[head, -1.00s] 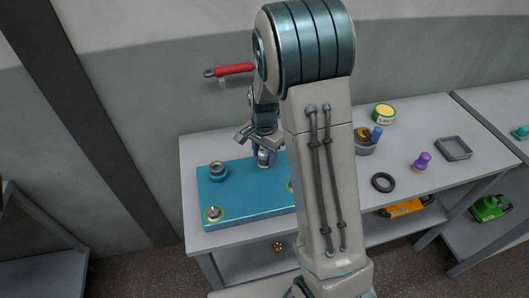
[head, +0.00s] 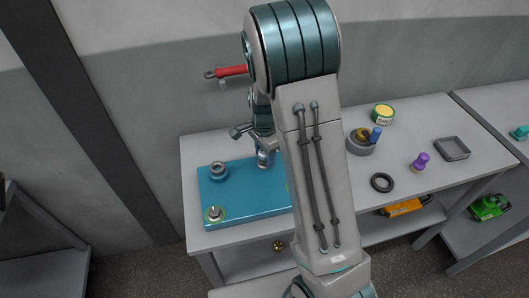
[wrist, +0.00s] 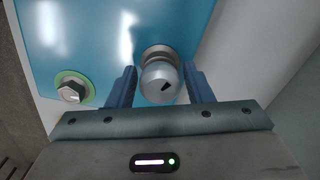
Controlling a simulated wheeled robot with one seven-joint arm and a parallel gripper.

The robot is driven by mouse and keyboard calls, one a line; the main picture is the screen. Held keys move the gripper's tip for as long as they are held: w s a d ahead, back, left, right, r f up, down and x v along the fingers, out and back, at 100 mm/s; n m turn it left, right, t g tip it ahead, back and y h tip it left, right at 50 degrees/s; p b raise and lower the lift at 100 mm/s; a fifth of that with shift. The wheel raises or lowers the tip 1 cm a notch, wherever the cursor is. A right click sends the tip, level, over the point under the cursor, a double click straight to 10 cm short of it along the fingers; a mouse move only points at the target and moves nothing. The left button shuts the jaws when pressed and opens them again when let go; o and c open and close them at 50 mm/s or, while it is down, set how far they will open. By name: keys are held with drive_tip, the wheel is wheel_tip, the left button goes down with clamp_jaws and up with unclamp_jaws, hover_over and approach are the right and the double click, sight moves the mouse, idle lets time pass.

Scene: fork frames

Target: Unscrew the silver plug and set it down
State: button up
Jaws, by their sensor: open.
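The silver plug (wrist: 160,80) is a round knob with a dark mark on its top, standing on the blue block (wrist: 95,50). In the wrist view it sits between the two blue fingers of my gripper (wrist: 159,84), which are apart with a gap visible on each side of it. In the head view the plug (head: 264,160) shows at the back of the blue block (head: 240,200), just below my gripper (head: 258,146), partly hidden by the arm. A hex bolt in a green ring (wrist: 72,92) is at the block's corner, also in the head view (head: 214,214).
A grey ringed fitting (head: 218,171) stands on the block's back left. To the right on the table are a grey round holder (head: 360,145), a yellow-lidded tin (head: 383,114), a black ring (head: 382,182), a purple knob (head: 420,161) and a grey tray (head: 452,148). A red-handled tool (head: 230,72) hangs on the wall.

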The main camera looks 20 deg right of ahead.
drive_tip(key=c, duration=0.5)
drive_tip(key=shift+n+b, duration=0.35)
drive_tip(key=shift+n, duration=0.55)
drive_tip(key=shift+c, duration=0.2)
drive_tip(key=shift+n+b, duration=0.3)
drive_tip(key=shift+n, duration=0.5)
drive_tip(key=shift+n+b, duration=0.3)
drive_tip(key=shift+n, duration=0.6)
drive_tip(key=shift+d+n, duration=0.1)
drive_tip(key=shift+n, duration=0.8)
